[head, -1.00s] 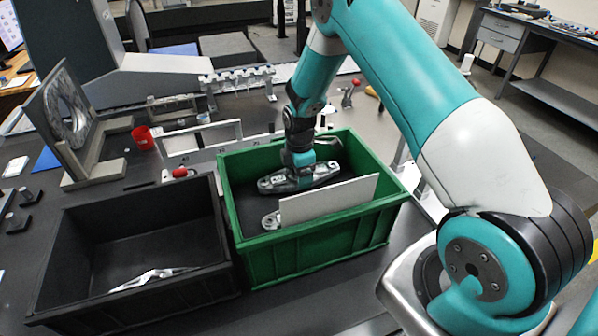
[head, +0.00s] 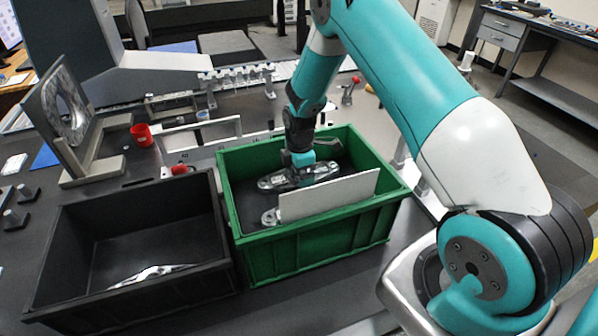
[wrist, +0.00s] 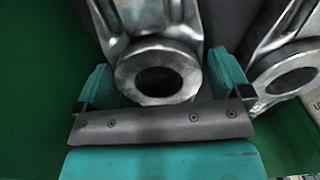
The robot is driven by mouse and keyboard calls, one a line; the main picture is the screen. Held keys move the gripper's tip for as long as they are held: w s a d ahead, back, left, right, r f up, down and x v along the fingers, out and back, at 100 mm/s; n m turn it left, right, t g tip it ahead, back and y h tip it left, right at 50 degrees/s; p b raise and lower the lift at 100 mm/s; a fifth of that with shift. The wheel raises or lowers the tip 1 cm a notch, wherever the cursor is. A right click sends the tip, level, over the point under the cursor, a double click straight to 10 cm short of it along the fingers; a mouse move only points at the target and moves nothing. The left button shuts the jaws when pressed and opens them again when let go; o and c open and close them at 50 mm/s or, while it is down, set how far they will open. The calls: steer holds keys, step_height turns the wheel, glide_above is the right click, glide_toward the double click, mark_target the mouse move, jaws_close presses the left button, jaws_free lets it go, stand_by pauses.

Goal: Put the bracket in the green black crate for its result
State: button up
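A grey metal bracket (head: 277,182) is inside the green crate (head: 310,246), low and nearly level. Whether the bracket touches the crate floor cannot be told. The black crate (head: 140,312) stands to the left, with a pale metal part (head: 152,273) on its floor.
A pale upright plate (head: 328,195) stands in the green crate in front of the bracket. Another bracket (wrist: 288,78) lies close to the right in the wrist view.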

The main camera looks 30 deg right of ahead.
step_height(320, 180, up, 18)
steer(key=b, duration=0.2)
steer(key=shift+f, duration=0.25)
steer(key=s+a+r+m+y, duration=0.2)
steer(key=s+a+r+m, duration=0.1)
steer(key=s+a+r, duration=0.6)
steer(key=s+a+r+m+y, duration=0.1)
steer(key=s+a, duration=0.4)
steer(key=s, duration=0.5)
steer(key=s+a+r+m+y, duration=0.1)
steer(key=s+a+m, duration=0.3)
steer(key=s, duration=0.6)
steer(key=shift+s+a+r+m, duration=0.2)
steer(key=shift+a+m, duration=0.1)
steer(key=shift+a, duration=0.15)
